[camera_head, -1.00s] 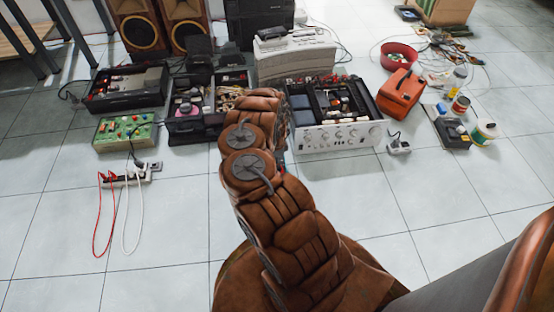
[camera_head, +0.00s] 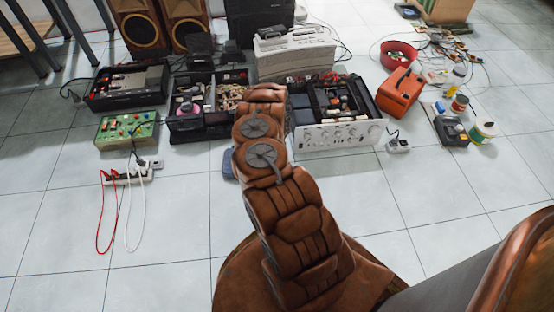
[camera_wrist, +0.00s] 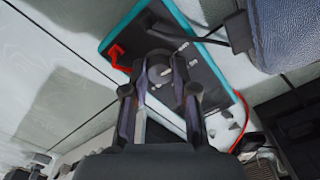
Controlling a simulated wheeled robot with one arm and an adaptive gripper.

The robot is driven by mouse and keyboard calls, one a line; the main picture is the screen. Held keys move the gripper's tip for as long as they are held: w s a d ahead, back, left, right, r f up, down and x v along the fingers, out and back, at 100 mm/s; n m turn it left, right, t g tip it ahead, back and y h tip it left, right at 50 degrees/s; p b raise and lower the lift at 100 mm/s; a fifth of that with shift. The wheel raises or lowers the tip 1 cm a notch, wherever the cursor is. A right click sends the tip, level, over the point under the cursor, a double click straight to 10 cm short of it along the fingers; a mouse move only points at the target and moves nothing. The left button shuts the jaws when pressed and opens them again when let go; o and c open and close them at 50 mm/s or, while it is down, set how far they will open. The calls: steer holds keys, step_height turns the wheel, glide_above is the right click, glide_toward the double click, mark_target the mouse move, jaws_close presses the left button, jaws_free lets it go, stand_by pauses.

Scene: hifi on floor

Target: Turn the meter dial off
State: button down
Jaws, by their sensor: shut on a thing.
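The meter (camera_wrist: 112,47) shows in the wrist view as a dark slab with a teal rim, lying tilted across the picture. Its grey round dial (camera_wrist: 160,72) sits between my fingertips. My gripper (camera_wrist: 161,68) is shut on the dial, with one finger on each side. A red plug and lead sit at the meter's left edge, and a black lead runs at its upper right. The dial's marks are too small to read. In the head view my arm hides the meter and the gripper.
A blue padded object (camera_wrist: 287,36) is close to the meter at the upper right. Opened electronics (camera_head: 206,112), a silver amplifier (camera_head: 338,136) and an orange box (camera_head: 399,94) stand beyond my arm. A power strip (camera_head: 128,175) lies left. The near floor is mostly clear.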

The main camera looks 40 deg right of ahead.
steer(key=shift+n, duration=0.6)
steer(key=c, duration=0.9)
jaws_free()
steer(key=shift+r, duration=0.15)
steer(key=shift+r, duration=5.85)
